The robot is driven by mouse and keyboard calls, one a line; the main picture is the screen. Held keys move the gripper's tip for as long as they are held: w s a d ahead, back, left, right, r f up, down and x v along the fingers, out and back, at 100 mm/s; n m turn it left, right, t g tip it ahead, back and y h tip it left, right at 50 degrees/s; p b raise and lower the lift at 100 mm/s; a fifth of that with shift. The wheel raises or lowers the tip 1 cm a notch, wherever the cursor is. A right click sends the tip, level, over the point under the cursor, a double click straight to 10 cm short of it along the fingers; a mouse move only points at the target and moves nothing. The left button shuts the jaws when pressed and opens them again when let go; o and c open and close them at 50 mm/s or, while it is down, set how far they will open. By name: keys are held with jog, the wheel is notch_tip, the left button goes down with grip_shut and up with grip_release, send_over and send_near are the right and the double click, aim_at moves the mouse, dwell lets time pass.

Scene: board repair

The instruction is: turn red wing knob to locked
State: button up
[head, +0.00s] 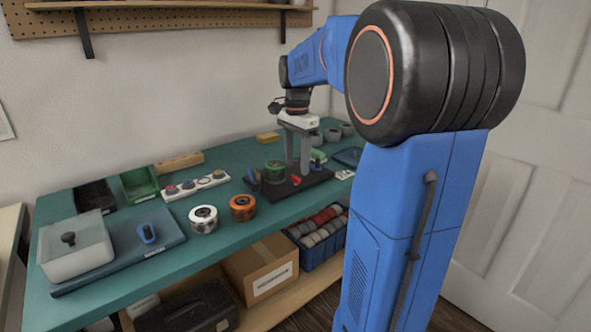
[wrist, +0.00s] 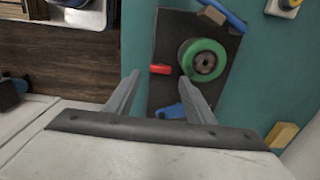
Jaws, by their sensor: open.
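The red wing knob (wrist: 160,69) is on a dark board (wrist: 170,28), left of a green-rimmed roll (wrist: 203,60) in the wrist view. Its handle lies roughly crosswise in that view. In the head view the knob (head: 296,181) shows small on the board (head: 313,180), near my fingers. My gripper (wrist: 159,79) is open and empty, with one fingertip on either side of the knob's line in the wrist view. I cannot tell the height gap or contact. No locked mark is readable. In the head view my gripper (head: 298,170) points down over the board.
A blue part (wrist: 171,111) on the board is partly hidden by my right finger. The green roll (head: 274,172) stands close beside the knob.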

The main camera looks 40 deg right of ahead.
aim_at(296, 177)
jog(key=shift+r, duration=2.1)
jog(key=shift+s+a, duration=0.15)
jog(key=shift+a, duration=0.05)
jog(key=s+a+f+n+t, duration=0.2)
jog(key=s+a+f+n, duration=0.5)
jog(key=s+a+n, duration=0.2)
jog(key=s+a+f+n+t, duration=0.2)
jog(key=s+a+f+n, duration=0.5)
jog(key=s+a, duration=0.4)
jog(key=s+n, duration=0.1)
jog(key=s, duration=0.1)
jog(key=shift+s+n+t, duration=0.3)
jog(key=shift+n+t, duration=0.1)
jog(key=shift+a+r, duration=0.1)
jog(key=shift+c, duration=0.6)
